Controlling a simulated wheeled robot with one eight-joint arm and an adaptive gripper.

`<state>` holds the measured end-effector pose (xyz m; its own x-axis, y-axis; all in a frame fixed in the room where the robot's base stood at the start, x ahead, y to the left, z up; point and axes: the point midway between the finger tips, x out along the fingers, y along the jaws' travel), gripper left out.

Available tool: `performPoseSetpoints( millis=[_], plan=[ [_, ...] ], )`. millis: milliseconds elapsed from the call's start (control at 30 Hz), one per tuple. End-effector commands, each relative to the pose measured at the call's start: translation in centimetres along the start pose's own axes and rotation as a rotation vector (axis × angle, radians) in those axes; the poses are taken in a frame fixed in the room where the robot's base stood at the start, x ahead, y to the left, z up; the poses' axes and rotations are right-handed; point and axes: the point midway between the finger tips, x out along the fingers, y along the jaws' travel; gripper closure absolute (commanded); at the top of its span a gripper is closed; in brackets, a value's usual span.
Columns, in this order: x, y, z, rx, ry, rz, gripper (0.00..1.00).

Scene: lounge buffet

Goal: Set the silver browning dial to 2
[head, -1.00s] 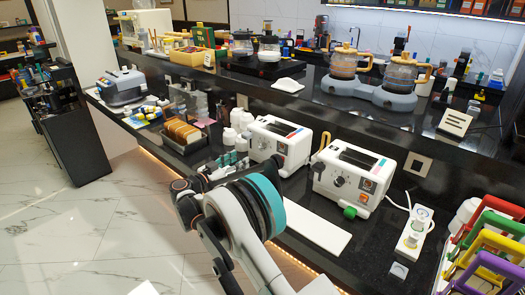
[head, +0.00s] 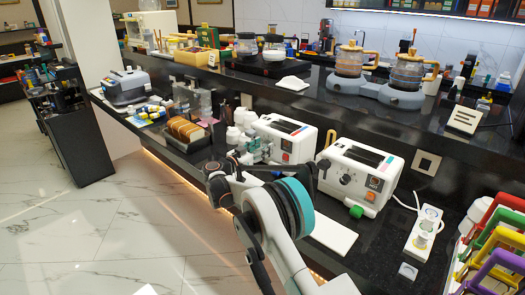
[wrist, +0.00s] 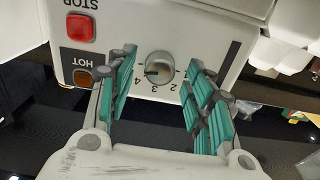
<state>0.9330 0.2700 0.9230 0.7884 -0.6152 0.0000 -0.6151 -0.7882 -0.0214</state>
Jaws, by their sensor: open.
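The silver dial (wrist: 159,65) is round and sits on the white front of the left toaster (head: 291,145), seen upside down in the wrist view. Printed numbers curve below it in that picture. A dark mark shows on the dial's lower left; I cannot tell exactly which number it points to. My gripper (wrist: 162,72) is open, with teal-padded fingers on either side of the dial. They appear apart from it, though their depth is unclear. In the head view my gripper (head: 258,152) is in front of the left toaster and hides the dial.
A red STOP button (wrist: 80,27) and a HOT light (wrist: 82,79) lie beside the left finger. The second white toaster (head: 360,172) with a dark knob stands to the right. A white board (head: 330,235) lies in front.

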Motion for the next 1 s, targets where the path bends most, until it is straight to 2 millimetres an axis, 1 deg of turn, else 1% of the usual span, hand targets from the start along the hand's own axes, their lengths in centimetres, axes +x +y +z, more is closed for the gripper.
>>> performPoseSetpoints(
  millis=[100,400,467,500,567,600,867,1000],
  plan=[
    [0.65,0.02,0.04,0.0,0.0,0.0,0.52],
    [0.78,0.0,-0.04,0.0,0.0,0.0,0.52],
    [0.78,0.0,-0.04,0.0,0.0,0.0,0.66],
    [0.78,0.01,-0.03,0.0,0.0,0.0,0.75],
    [0.77,0.01,-0.03,0.0,0.0,0.0,0.88],
    [0.77,0.01,-0.03,0.0,0.0,0.0,0.97],
    [0.78,0.02,-0.04,-0.009,0.0,0.0,0.97],
    [0.78,0.0,-0.05,-0.046,0.0,0.0,0.97]
  ],
)
